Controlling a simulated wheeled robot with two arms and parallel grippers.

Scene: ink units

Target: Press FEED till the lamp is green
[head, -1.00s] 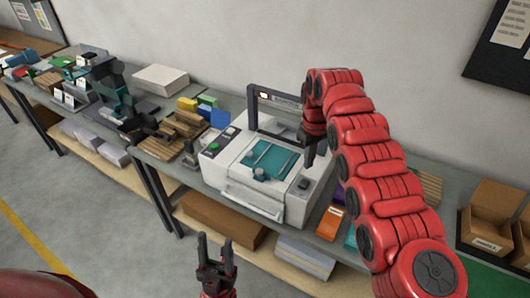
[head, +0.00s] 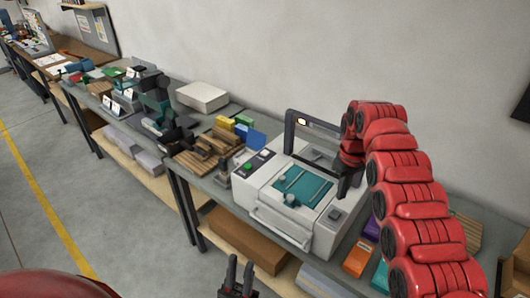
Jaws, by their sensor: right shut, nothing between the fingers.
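The white machine (head: 262,200) with a teal plate (head: 303,186) stands on the grey bench. My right gripper (head: 342,194) is shut and empty, pointing down over the machine's right side, just behind the dark pad; contact cannot be told. My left gripper (head: 237,275) is open and empty, low in front of the bench.
An orange box (head: 357,260) and a purple box (head: 371,229) lie right of the machine. Wooden slats (head: 201,154) and yellow, green and blue blocks stand to its left. A brown box (head: 245,240) is on the lower shelf. The floor at left is clear.

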